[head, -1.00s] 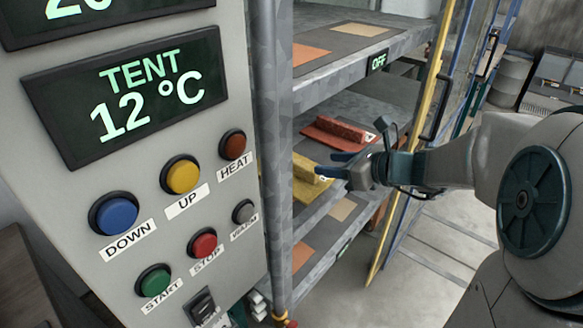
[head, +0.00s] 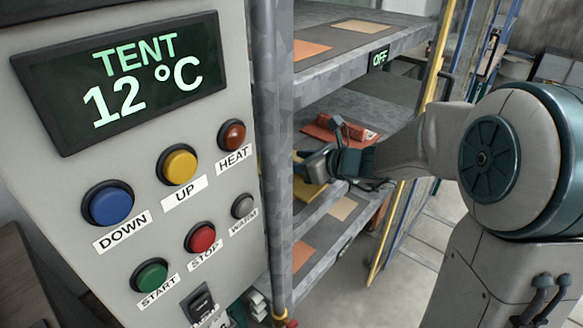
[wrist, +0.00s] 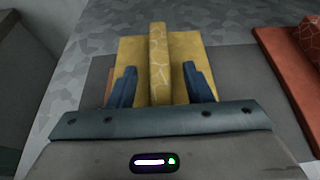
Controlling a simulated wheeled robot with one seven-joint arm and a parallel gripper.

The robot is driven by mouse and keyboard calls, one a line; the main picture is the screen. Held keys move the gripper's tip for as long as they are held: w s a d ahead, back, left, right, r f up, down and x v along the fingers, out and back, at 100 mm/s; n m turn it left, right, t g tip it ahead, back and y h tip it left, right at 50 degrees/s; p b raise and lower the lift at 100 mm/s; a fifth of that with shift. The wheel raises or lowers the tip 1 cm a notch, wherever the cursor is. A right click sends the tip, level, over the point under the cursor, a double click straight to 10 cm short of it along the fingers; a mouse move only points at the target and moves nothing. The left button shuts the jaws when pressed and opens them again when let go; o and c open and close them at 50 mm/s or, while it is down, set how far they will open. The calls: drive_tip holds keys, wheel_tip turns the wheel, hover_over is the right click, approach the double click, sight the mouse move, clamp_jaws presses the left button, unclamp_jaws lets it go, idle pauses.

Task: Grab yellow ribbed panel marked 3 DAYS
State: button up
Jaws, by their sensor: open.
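The yellow panel (wrist: 132,50) lies flat on a shelf, with a raised rib (wrist: 158,60) along its middle. In the wrist view my gripper (wrist: 163,82) is open, with one blue finger on each side of the rib and a gap to it on both sides. I cannot tell how far the fingertips are above the panel. In the head view my gripper (head: 305,165) is at the middle shelf and covers most of the yellow panel (head: 305,194). No 3 DAYS marking can be read.
A red ribbed panel (head: 345,128) lies on the same shelf beyond my gripper; it also shows at right in the wrist view (wrist: 277,70). A grey post (head: 277,150) and the button panel (head: 225,75) stand at left.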

clamp_jaws()
drive_tip(key=shift+r, duration=0.15)
